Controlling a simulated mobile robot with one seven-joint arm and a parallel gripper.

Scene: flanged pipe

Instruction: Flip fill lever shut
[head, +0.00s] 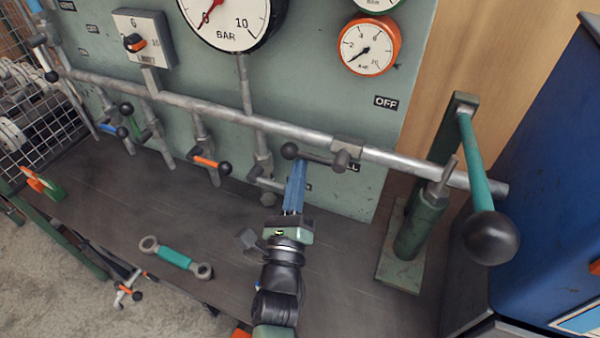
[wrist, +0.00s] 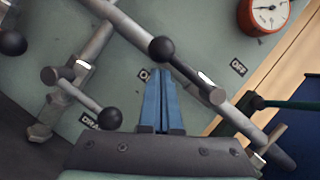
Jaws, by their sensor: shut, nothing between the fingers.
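The fill lever (head: 318,157) is a short grey rod with a black ball. Its pivot is on the grey pipe in the head view, and the ball end points left, roughly along the pipe. It also shows in the wrist view (wrist: 188,73), with its ball at the upper left end. My gripper (head: 299,164) has blue fingers pressed together with nothing between them. The fingertips, also in the wrist view (wrist: 160,72), are close to the lever's rod near the ball. I cannot tell whether they touch. A label by the pivot is partly hidden.
Another ball-ended lever (wrist: 88,98) sits left of my fingers in the wrist view. An orange-sleeved lever (head: 210,163) is further left. A hand pump (head: 422,225) with a teal-handled arm stands at right. A teal-gripped wrench (head: 174,257) lies on the dark bench (head: 100,205).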

